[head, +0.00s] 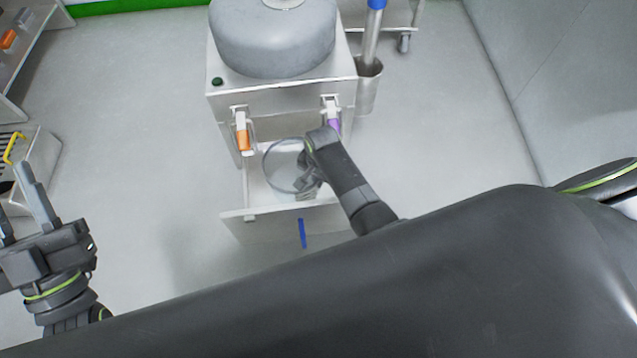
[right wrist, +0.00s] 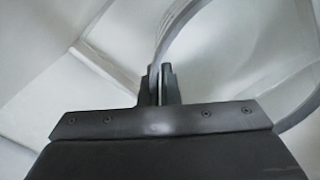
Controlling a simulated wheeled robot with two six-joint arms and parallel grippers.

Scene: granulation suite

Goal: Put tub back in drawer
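The tub (head: 279,166) is clear and round, and it shows in the head view over the open drawer (head: 270,222). I cannot tell whether it rests on the drawer floor or hangs just above it. My right gripper (head: 306,184) is at the tub's right side. In the right wrist view its fingers (right wrist: 160,84) are closed on the tub's rim (right wrist: 178,25). The drawer is pulled out from the white cabinet (head: 285,96), and a blue strip marks its front. My left gripper (head: 22,205) is at the far left, open and empty, away from the drawer.
A grey rounded vessel (head: 272,40) stands on the cabinet. Orange (head: 243,139) and purple (head: 335,126) tagged fittings hang on its front. A metal holder (head: 369,85) with a blue-topped rod stands to its right. A steel rack (head: 30,165) is at left. The floor between is clear.

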